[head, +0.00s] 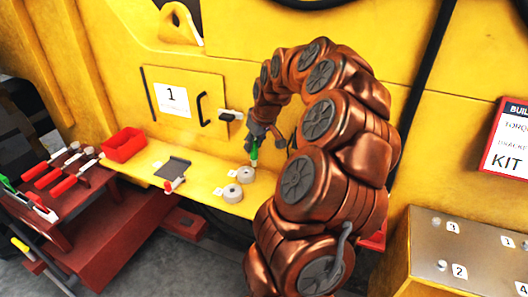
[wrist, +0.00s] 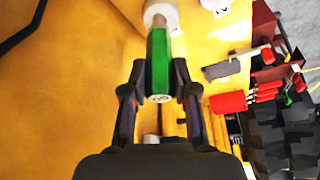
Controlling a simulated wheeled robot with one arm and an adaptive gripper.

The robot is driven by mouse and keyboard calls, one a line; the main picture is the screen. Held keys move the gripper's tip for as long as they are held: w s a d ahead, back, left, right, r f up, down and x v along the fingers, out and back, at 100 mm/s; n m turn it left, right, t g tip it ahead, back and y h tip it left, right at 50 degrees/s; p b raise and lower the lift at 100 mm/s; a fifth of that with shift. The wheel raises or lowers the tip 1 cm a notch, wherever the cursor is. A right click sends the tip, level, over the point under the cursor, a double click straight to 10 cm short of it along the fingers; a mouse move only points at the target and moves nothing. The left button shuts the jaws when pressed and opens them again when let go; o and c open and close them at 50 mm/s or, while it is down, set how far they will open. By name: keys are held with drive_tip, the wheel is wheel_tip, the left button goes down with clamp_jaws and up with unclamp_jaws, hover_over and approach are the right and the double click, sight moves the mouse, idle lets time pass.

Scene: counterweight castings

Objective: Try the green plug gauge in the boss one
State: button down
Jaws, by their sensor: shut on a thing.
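My gripper (head: 256,141) is shut on the green plug gauge (head: 254,154), which points down at the far round pale boss (head: 246,175) on the yellow ledge. In the wrist view my fingers (wrist: 158,74) hold the gauge's green handle (wrist: 158,58) from both sides. The gauge's far end meets the pale boss (wrist: 161,13) in that view; I cannot tell whether it is in the bore or just above it. A second pale boss (head: 232,194) stands nearer on the ledge. Small white labels lie beside both bosses, too small to read.
A dark plate (head: 173,168) and a red-handled tool (head: 175,184) lie left of the bosses. The yellow wall with a door panel (head: 185,100) rises close behind. A numbered metal box (head: 470,255) is at right.

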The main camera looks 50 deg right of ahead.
drive_tip(key=w+f, duration=0.4)
drive_tip(key=shift+w+d+p, duration=0.2)
drive_tip(key=shift+w+p, duration=0.05)
drive_tip(key=shift+p, duration=0.05)
idle(0.5)
drive_tip(key=shift+f+b, duration=1.2)
drive_tip(key=shift+f, duration=0.1)
idle(2.9)
drive_tip(key=c, duration=0.8)
unclamp_jaws()
drive_tip(key=v, duration=1.1)
drive_tip(key=shift+s+a+r, duration=0.1)
drive_tip(key=shift+s+r, duration=0.05)
drive_tip(key=shift+r, duration=0.15)
drive_tip(key=shift+s+r+p, duration=0.1)
drive_tip(key=shift+r+p, duration=1.2)
drive_tip(key=shift+r, duration=4.85)
